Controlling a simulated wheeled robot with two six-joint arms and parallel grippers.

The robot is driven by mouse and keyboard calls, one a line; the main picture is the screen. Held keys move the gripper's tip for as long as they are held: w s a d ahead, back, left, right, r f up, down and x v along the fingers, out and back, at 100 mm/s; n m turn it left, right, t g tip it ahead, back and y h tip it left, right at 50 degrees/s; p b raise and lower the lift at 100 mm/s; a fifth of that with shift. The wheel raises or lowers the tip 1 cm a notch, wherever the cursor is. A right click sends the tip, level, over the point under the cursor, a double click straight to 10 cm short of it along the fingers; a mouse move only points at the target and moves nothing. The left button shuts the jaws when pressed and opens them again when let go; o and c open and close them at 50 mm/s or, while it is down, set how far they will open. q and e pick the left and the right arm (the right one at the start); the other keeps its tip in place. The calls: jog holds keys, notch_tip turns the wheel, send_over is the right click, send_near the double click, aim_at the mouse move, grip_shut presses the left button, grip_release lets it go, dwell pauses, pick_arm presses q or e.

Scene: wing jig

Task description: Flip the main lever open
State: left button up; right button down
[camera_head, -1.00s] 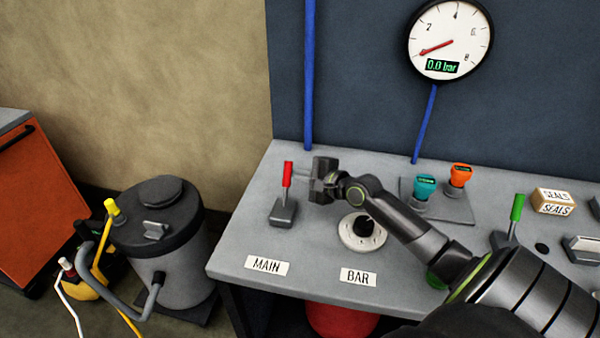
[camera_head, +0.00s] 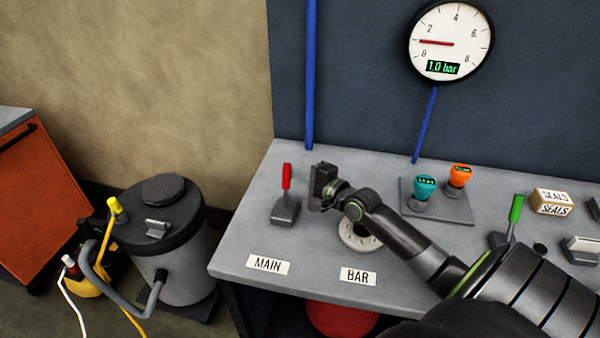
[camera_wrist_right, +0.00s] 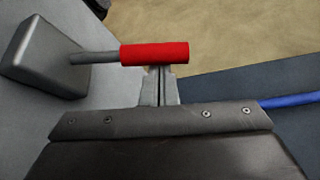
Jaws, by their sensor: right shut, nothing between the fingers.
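The main lever has a red handle (camera_head: 286,177) on a grey base (camera_head: 284,211), above the MAIN label (camera_head: 267,264). It stands nearly upright in the head view. My right gripper (camera_head: 307,178) is shut and empty, just right of the red handle. In the right wrist view the closed fingertips (camera_wrist_right: 160,80) are at the side of the red handle (camera_wrist_right: 154,53), which hides their ends. I cannot tell whether they touch it. The round gauge (camera_head: 450,42) reads 1.0 bar. My left gripper is not in view.
The BAR dial (camera_head: 357,240) is partly hidden under my right arm. Teal (camera_head: 423,188) and orange (camera_head: 460,175) knobs, a green-handled lever (camera_head: 516,208) and a SEALS box (camera_head: 552,201) are to the right. The bench front left is clear. A grey canister (camera_head: 172,265) stands left.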

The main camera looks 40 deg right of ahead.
jog(key=shift+s+a+r+n+t+b, duration=0.1)
jog(key=shift+s+a+n+t+b, duration=0.25)
jog(key=shift+s+a+n+t, duration=0.3)
jog(key=shift+s+a+r+n+t+y+b, duration=0.15)
jog(key=shift+s+a+n+t+b, duration=0.4)
jog(key=shift+a+n+b, duration=0.4)
jog(key=shift+s+a+n+t+y+b, duration=0.15)
jog(key=shift+s+a+n+t+b, duration=0.4)
jog(key=shift+n, duration=0.55)
jog(key=shift+s, duration=0.1)
jog(key=shift+s+a+b, duration=0.2)
jog(key=shift+a+b, duration=0.1)
jog(key=shift+b, duration=0.15)
jog(key=shift+s+a, duration=0.15)
jog(key=shift+a, duration=0.05)
jog(key=shift+s+f, duration=0.1)
jog(key=shift+f, duration=0.1)
jog(key=shift+s+a+f, duration=0.2)
jog(key=shift+s+a, duration=0.15)
jog(key=shift+a, duration=0.15)
